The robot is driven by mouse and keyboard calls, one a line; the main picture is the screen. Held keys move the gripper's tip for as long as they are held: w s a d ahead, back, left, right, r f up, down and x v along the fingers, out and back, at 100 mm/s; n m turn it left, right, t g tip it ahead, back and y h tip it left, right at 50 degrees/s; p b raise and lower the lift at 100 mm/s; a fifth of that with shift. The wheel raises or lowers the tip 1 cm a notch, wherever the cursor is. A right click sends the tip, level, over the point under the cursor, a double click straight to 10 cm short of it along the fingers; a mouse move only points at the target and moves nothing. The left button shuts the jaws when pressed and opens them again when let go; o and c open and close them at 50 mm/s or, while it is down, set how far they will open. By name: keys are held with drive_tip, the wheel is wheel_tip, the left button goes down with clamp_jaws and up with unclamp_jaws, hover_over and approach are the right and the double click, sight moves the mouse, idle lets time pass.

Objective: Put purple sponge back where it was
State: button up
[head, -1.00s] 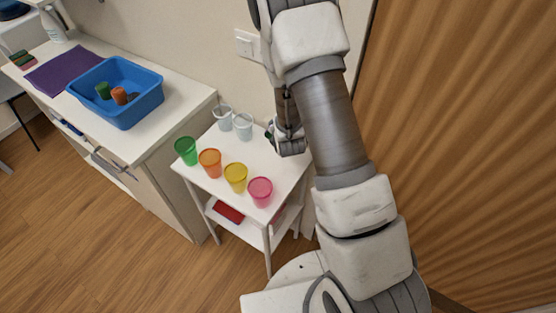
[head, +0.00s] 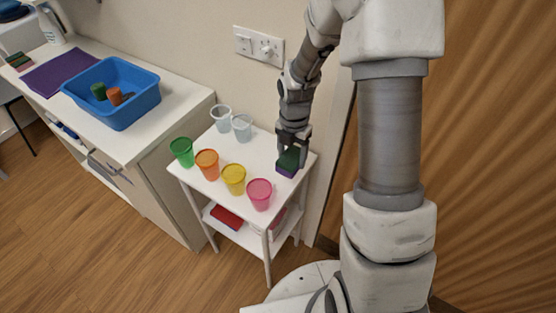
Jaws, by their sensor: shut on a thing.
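The purple sponge (head: 286,171), with a dark green upper layer, is at the right end of the small white table (head: 232,148). My gripper (head: 292,149) points down from above and is shut on the sponge's upper part. The sponge is at or just above the tabletop; I cannot tell whether it touches. The fingers partly cover its green top.
Green (head: 182,152), orange (head: 207,164), yellow (head: 233,179) and pink (head: 259,194) cups line the table's front, left of the sponge. Two clear cups (head: 221,118) stand behind. A blue tub (head: 146,118) and purple mat (head: 58,73) lie on the counter. The wall is close behind.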

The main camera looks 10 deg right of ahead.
drive_tip(key=w+f, duration=0.2)
drive_tip(key=w, duration=0.1)
drive_tip(key=w+f, duration=0.2)
drive_tip(key=w, duration=0.2)
drive_tip(key=w+a+f, duration=0.1)
drive_tip(key=w+f, duration=0.2)
drive_tip(key=w, duration=0.1)
drive_tip(key=shift+w, duration=0.15)
drive_tip(key=shift+f+p, duration=0.4)
drive_tip(key=shift+f, duration=1.5)
drive_tip(key=shift+f, duration=0.2)
drive_tip(key=o, duration=1.2)
drive_tip(key=shift+r, duration=0.1)
